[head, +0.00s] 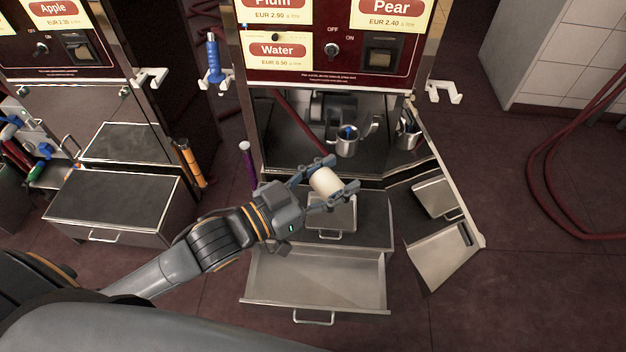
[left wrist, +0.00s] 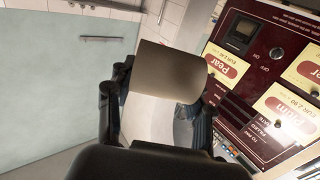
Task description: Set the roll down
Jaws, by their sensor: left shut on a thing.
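A cream-white roll (head: 325,181) is held between the fingers of my left gripper (head: 331,184) in the head view. The gripper is shut on it, in the air in front of the pump's lower cabinet. In the left wrist view the roll (left wrist: 171,72) sits between the two dark fingers of the gripper (left wrist: 160,105), its side shaded brownish. My right gripper is not in view.
Below the gripper an open, empty-looking drawer (head: 318,278) juts out. A metal box (head: 331,215) with a handle stands just under the roll. A cabinet door (head: 447,255) stands open at right. Metal jugs (head: 347,143) sit in the pump's recess. Red hoses (head: 560,205) lie at right.

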